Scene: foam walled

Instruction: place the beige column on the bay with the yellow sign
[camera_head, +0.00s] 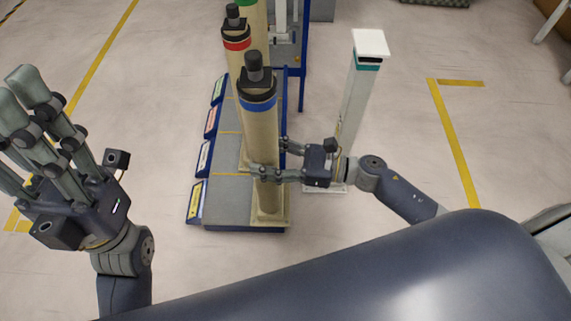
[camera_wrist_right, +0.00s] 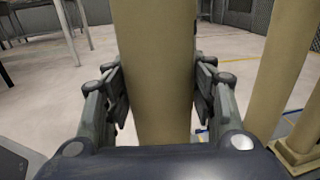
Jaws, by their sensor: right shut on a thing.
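The beige column (camera_head: 262,133) with a blue band and dark top stands upright between the fingers of my right gripper (camera_head: 268,160). It also fills the middle of the right wrist view (camera_wrist_right: 155,60), with finger pads against both sides. Its square foot is over the right part of the nearest bay (camera_head: 227,199) of the grey platform. The yellow sign (camera_head: 195,202) is on that bay's left edge. I cannot tell whether the foot touches the bay. My left gripper (camera_head: 22,95) is open and empty at the left, away from the platform.
Other beige columns with a red band (camera_head: 237,42) and a green band (camera_head: 254,20) stand farther along the platform. Floor left of the platform is clear.

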